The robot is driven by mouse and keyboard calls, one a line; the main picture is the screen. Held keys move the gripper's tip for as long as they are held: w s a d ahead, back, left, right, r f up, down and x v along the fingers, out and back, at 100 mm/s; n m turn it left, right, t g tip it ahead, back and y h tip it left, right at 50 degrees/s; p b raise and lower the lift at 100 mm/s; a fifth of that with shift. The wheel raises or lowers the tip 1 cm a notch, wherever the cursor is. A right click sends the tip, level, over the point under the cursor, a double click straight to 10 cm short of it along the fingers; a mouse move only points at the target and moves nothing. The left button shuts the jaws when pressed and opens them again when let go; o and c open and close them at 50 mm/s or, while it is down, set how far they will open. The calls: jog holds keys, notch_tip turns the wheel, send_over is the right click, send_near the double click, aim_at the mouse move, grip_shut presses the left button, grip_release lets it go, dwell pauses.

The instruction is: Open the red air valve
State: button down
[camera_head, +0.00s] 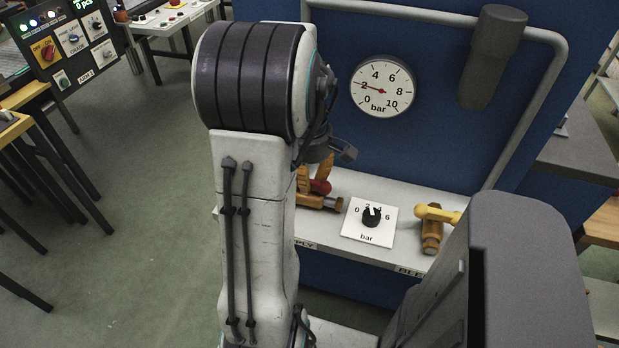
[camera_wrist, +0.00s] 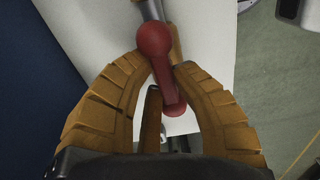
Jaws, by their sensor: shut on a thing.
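The red air valve shows in the wrist view as a red handle (camera_wrist: 172,92) with a round knob at its upper end. It sits between the two orange-brown fingers of my gripper (camera_wrist: 161,66), which is shut on it. In the head view a bit of the red handle (camera_head: 321,187) shows just right of my arm, above a brass-coloured valve body (camera_head: 322,203) on the pale shelf (camera_head: 340,184). My arm hides most of my gripper and part of the valve there. The handle's exact angle to the pipe is hard to tell.
A round gauge (camera_head: 383,86) on the blue panel (camera_head: 450,140) reads about 2 bar. A black regulator knob (camera_head: 371,215) on a white plate and a yellow-handled valve (camera_head: 435,214) stand right of the red valve. A grey pipe (camera_head: 540,95) frames the panel.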

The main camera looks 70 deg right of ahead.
jog(key=shift+f, duration=0.1)
dwell(0.3)
jog(key=c, duration=1)
grip_release()
jog(key=shift+r, duration=0.2)
notch_tip(320, 180, up, 12)
jog(key=shift+f, duration=0.1)
